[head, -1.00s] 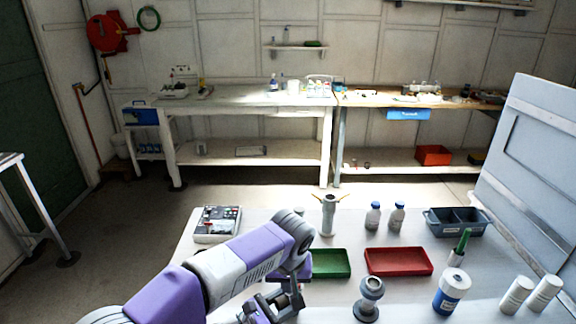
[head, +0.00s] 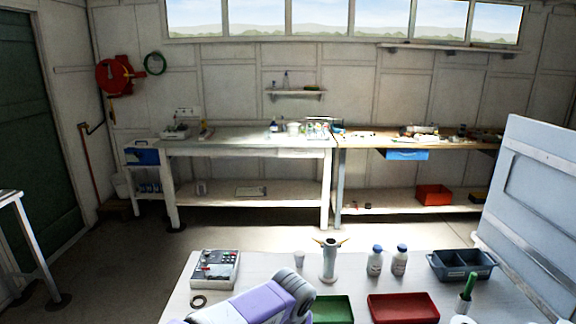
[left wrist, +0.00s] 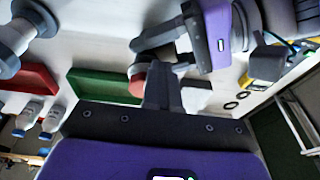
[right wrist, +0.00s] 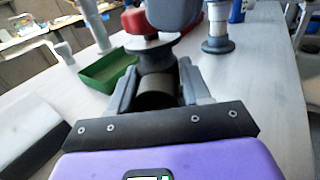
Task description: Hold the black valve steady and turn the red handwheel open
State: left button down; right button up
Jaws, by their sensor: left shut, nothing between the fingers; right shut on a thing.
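The black valve (right wrist: 155,94) is a dark cylinder under a wide grey flange, clasped between the fingers of my right gripper (right wrist: 156,72). The red handwheel (right wrist: 137,20) shows above the flange in the right wrist view, partly covered by a grey part. In the left wrist view the red handwheel (left wrist: 138,78) is beside the tips of my left gripper (left wrist: 160,68). My left gripper is shut and empty; I cannot tell whether it touches the wheel. My right gripper (left wrist: 160,42) also shows there, coming in from the right. The head view shows neither gripper nor the valve.
A green tray (head: 332,309) and a red tray (head: 403,308) lie on the table. Two blue-capped bottles (head: 388,261), a grey bin (head: 462,265), a metal stand (head: 329,262) and a control box (head: 215,268) stand behind. A grey flanged fitting (right wrist: 216,30) stands near the valve.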

pick_arm(q)
jog(key=shift+d+r, duration=0.2)
jog(key=shift+d, duration=0.1)
jog(key=shift+d, duration=0.75)
jog(key=shift+w+d+f, duration=0.1)
jog(key=shift+d, duration=0.3)
dwell(0.4)
jog(key=w+v, duration=0.1)
jog(key=v, duration=0.4)
jog(key=shift+s+d+r, duration=0.15)
jog(key=shift+s+r, duration=0.2)
jog(key=shift+r, duration=0.2)
